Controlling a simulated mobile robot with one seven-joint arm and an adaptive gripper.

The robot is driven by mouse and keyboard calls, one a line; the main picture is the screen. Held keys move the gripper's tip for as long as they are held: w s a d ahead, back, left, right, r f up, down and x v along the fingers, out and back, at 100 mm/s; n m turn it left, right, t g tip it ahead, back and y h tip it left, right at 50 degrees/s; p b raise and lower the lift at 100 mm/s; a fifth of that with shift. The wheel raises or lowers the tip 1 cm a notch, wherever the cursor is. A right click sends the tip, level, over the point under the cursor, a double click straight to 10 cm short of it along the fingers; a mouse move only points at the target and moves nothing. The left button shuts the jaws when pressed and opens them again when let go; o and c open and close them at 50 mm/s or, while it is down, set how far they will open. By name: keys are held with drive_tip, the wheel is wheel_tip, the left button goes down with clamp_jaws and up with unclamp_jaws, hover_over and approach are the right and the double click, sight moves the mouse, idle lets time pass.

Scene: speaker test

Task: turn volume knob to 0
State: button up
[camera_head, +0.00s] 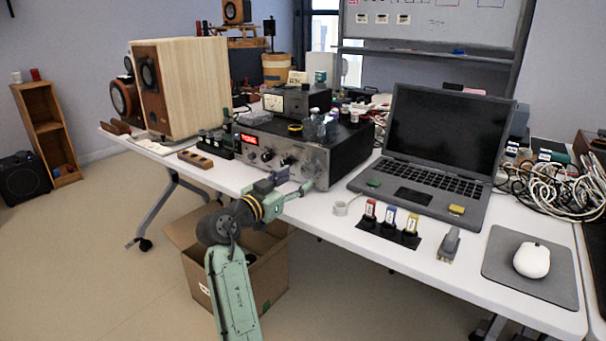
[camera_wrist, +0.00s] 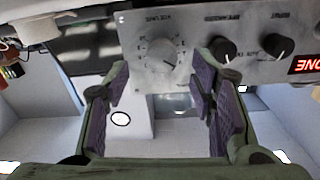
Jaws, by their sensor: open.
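A silver amplifier (camera_head: 335,158) with a red display stands on the white table. In the wrist view, its front panel (camera_wrist: 190,72) appears upside down. The round silver volume knob (camera_wrist: 160,55) has an inverted label above it and a dial scale around it. My gripper (camera_head: 294,182) is in front of the panel at the table's front edge. In the wrist view, my gripper (camera_wrist: 162,80) is open, with a purple-padded finger on each side of the knob's column. The knob appears between and just above the fingertips; I see no clear contact. The knob's exact setting is too small to read.
Two black knobs (camera_wrist: 222,50) (camera_wrist: 278,46) sit right of the volume knob in the wrist view. A laptop (camera_head: 440,140) stands right of the amplifier, and a wooden speaker (camera_head: 180,85) stands left. A cardboard box (camera_head: 265,285) is on the floor below my gripper.

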sight(306, 173)
drive_tip(key=shift+x, duration=2.25)
drive_tip(key=shift+c, duration=0.2)
drive_tip(key=c, duration=1.1)
drive_tip(key=shift+p, duration=0.35)
